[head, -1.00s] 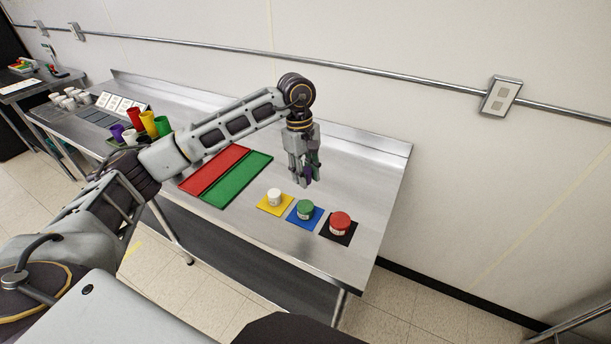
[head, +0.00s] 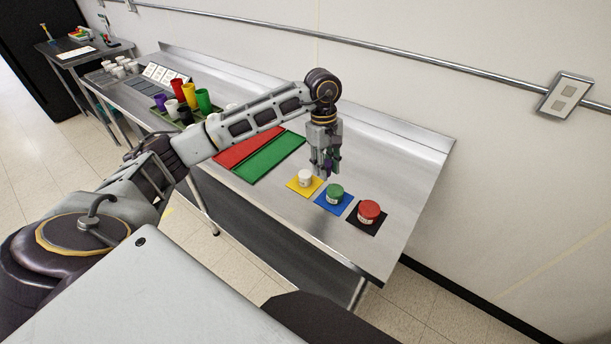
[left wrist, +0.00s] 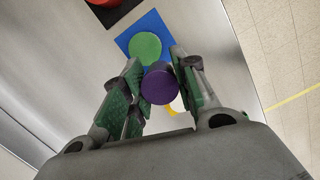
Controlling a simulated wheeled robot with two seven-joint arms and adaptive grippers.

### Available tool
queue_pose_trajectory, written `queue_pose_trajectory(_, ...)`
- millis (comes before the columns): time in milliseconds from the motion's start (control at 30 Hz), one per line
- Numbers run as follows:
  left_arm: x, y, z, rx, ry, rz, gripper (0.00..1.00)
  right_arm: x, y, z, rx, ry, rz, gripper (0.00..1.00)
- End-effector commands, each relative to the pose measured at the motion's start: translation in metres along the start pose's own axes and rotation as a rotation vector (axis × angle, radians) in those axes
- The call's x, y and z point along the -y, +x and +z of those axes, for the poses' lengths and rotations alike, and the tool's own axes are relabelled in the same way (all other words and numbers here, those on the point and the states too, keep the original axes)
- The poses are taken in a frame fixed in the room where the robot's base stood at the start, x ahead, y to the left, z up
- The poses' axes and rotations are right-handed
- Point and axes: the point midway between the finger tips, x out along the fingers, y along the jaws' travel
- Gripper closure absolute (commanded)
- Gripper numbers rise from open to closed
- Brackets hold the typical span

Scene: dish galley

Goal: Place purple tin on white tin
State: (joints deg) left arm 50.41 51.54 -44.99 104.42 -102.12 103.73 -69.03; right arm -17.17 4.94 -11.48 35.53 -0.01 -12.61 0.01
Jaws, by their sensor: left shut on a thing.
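My left gripper (head: 326,171) is shut on the purple tin (left wrist: 160,84), which shows by its round purple lid between the green-padded fingers in the left wrist view. In the head view the fingers mostly hide it. The white tin (head: 305,177) stands on a yellow mat (head: 299,191), just left of and nearer than my gripper's fingertips. The purple tin is held above the table, behind the white tin. My right gripper is not in view.
A green tin (head: 335,192) on a blue mat and a red tin (head: 369,210) on a black mat stand to the right. Red and green trays (head: 270,157) lie left. Several coloured cups (head: 190,95) stand farther left. The table is clear behind the tins.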

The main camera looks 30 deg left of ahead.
Motion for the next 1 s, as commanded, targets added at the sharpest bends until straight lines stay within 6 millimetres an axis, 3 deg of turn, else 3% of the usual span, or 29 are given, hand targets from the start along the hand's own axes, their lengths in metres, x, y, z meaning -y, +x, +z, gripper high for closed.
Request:
queue_pose_trajectory(300,0.003,-0.036,-0.051,0.002,-0.149,0.024,0.95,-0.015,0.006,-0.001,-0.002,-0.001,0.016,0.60)
queue_pose_trajectory(433,0.004,-0.057,-0.067,0.001,-0.212,0.034,0.95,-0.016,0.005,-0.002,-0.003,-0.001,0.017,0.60)
queue_pose_trajectory(500,0.008,-0.058,-0.072,0.001,-0.242,0.035,0.95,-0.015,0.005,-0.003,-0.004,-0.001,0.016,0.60)
queue_pose_trajectory(1000,0.013,-0.058,-0.075,0.001,-0.297,0.044,0.95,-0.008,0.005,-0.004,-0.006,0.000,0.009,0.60)
